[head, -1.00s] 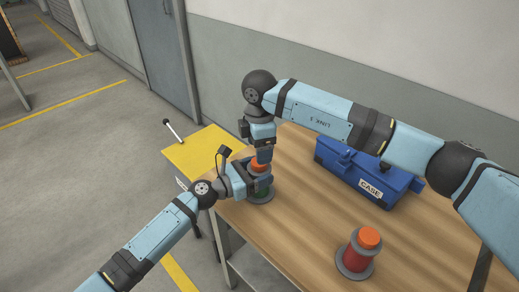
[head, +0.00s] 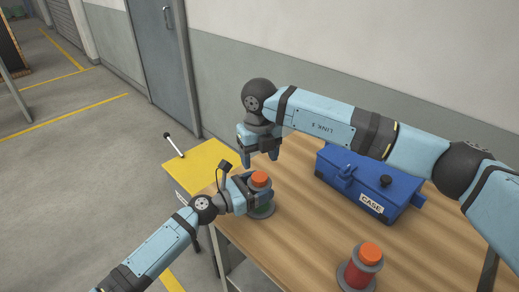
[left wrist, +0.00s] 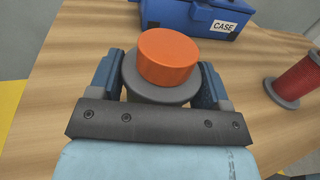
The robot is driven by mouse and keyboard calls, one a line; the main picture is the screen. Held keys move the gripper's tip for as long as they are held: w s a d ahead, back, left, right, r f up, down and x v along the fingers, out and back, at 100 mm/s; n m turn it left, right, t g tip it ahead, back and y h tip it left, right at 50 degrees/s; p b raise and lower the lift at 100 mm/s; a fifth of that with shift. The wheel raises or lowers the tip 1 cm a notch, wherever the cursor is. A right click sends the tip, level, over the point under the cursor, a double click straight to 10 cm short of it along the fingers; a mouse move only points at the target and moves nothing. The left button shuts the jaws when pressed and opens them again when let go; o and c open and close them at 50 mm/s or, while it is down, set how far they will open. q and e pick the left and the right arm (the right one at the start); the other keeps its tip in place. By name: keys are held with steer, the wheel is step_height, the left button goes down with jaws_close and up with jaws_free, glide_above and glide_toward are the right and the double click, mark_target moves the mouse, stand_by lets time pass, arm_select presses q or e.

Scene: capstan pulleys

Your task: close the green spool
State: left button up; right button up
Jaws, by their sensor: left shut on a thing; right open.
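The green spool (head: 263,211) stands upright on the wooden table near its left edge, with an orange cap (head: 260,178) on top and a grey base flange. My left gripper (head: 256,191) is shut around the spool's upper part, below the cap. In the left wrist view the orange cap (left wrist: 168,57) sits over the grey upper flange (left wrist: 150,88), between the two fingers; the green body is hidden there. Whether the cap is fully seated I cannot tell. My right gripper (head: 261,156) is open and empty, pointing down, above and behind the spool, apart from the cap.
A red spool (head: 359,272) with an orange cap stands at the table's front right; it also shows in the left wrist view (left wrist: 301,80). A blue case (head: 366,180) lies at the back. A yellow surface (head: 198,165) adjoins the table's left end.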

mark_target(260, 176)
steer(key=n, duration=0.4)
steer(key=shift+r, duration=0.25)
steer(key=n, duration=0.7)
steer(key=shift+r, duration=0.25)
steer(key=n, duration=0.6)
steer(key=shift+r, duration=0.25)
steer(key=n, duration=0.5)
steer(key=shift+r, duration=0.2)
steer(key=shift+f, duration=4)
